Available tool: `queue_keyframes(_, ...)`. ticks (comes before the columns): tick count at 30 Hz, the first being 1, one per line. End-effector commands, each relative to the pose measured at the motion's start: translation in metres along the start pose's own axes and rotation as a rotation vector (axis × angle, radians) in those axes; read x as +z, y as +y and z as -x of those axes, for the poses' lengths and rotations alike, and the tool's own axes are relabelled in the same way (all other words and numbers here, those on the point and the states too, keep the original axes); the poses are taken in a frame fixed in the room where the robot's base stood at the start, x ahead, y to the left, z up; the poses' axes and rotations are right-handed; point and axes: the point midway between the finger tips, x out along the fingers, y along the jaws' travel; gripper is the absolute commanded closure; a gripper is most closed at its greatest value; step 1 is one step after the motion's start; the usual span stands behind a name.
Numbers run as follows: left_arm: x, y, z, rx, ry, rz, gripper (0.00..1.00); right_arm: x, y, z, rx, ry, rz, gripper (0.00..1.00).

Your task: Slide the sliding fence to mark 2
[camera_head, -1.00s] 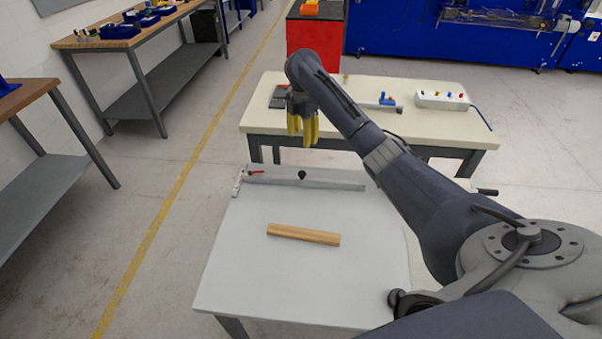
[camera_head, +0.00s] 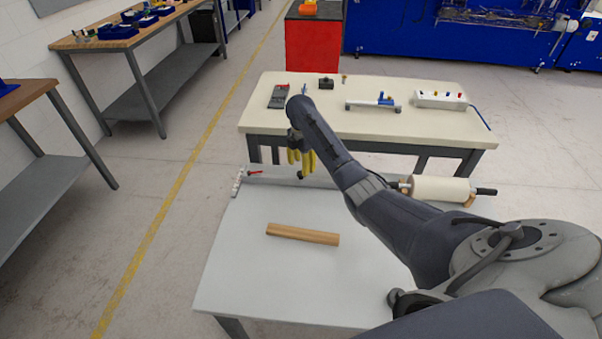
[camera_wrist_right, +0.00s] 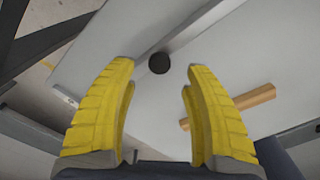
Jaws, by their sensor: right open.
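The sliding fence (camera_head: 270,180) is a long grey bar lying across the far end of the grey-white table, with a round black knob (camera_wrist_right: 158,63) on it. My right gripper (camera_head: 302,174) has yellow fingers pointing down and is at the knob. In the right wrist view its open fingers (camera_wrist_right: 160,68) stand on either side of the knob, with gaps visible; I cannot tell their exact height above it. A red pointer (camera_head: 255,171) sits at the fence's left end beside a pale marked strip (camera_head: 238,181). Its marks are too small to read. My left gripper is out of view.
A wooden bar (camera_head: 302,235) lies mid-table; bare surface surrounds it. A cream roller (camera_head: 440,189) with black handles is at the right, behind my arm. A cream bench (camera_head: 340,118) behind holds a power strip (camera_head: 440,101) and small devices.

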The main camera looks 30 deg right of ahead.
Motion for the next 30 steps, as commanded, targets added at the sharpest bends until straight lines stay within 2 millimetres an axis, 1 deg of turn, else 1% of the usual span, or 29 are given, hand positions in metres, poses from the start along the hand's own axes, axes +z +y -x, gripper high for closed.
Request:
queue_keyframes(3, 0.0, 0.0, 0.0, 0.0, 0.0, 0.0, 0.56, 0.0, 0.0, -0.015, -0.001, -0.001, 0.0, 0.5)
queue_keyframes(9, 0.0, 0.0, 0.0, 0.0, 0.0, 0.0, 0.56, 0.0, 0.0, -0.033, 0.0, 0.0, 0.0, 0.5)
queue_keyframes(15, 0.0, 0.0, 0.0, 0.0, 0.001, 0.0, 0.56, 0.0, 0.0, -0.04, 0.001, -0.001, 0.001, 0.5)
queue_keyframes(25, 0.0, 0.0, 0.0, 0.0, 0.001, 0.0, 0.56, 0.0, 0.0, -0.041, 0.001, -0.001, 0.001, 0.5)
queue_keyframes(30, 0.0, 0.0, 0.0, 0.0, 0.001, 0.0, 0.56, 0.0, 0.0, -0.041, 0.002, -0.001, 0.001, 0.7)
